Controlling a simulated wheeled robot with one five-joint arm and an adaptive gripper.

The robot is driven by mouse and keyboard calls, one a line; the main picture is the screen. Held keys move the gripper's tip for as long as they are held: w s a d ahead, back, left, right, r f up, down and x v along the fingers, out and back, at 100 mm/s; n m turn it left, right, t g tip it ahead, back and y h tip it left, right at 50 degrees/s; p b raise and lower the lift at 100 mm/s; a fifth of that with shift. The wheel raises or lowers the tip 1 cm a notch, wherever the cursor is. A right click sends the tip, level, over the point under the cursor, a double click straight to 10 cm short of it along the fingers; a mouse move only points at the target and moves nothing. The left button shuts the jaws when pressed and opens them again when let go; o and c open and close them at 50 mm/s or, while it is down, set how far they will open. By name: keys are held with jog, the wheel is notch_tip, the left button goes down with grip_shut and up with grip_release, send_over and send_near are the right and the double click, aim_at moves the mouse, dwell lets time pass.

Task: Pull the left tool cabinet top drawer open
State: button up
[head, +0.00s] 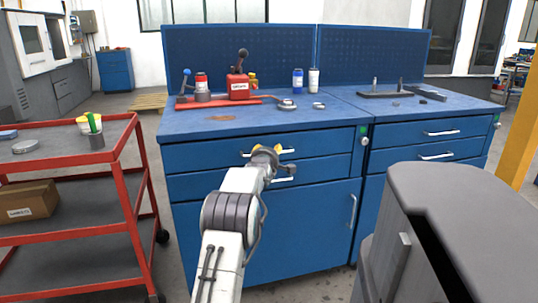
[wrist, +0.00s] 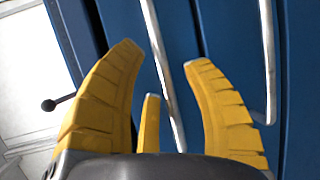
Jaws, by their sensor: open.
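The left tool cabinet is blue, and its top drawer (head: 215,155) looks closed, flush with the front. The drawer's pale bar handle (head: 288,152) is partly hidden behind my gripper (head: 266,150). In the wrist view the top handle (wrist: 160,70) runs between the yellow fingers of my gripper (wrist: 165,75), which are spread apart on either side of it. The fingers are not closed on the bar. I cannot tell whether any finger touches it.
A second drawer handle (head: 284,180) sits just below; it also shows in the wrist view (wrist: 267,60). A red tool cart (head: 135,190) stands to the left. The right cabinet (head: 425,145) adjoins. The worktop (head: 330,120) holds a red machine (head: 238,87) and cans.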

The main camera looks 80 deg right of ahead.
jog(key=shift+d+f, duration=0.1)
jog(key=shift+d, duration=0.3)
jog(key=shift+o, duration=0.3)
grip_shut()
dwell(0.4)
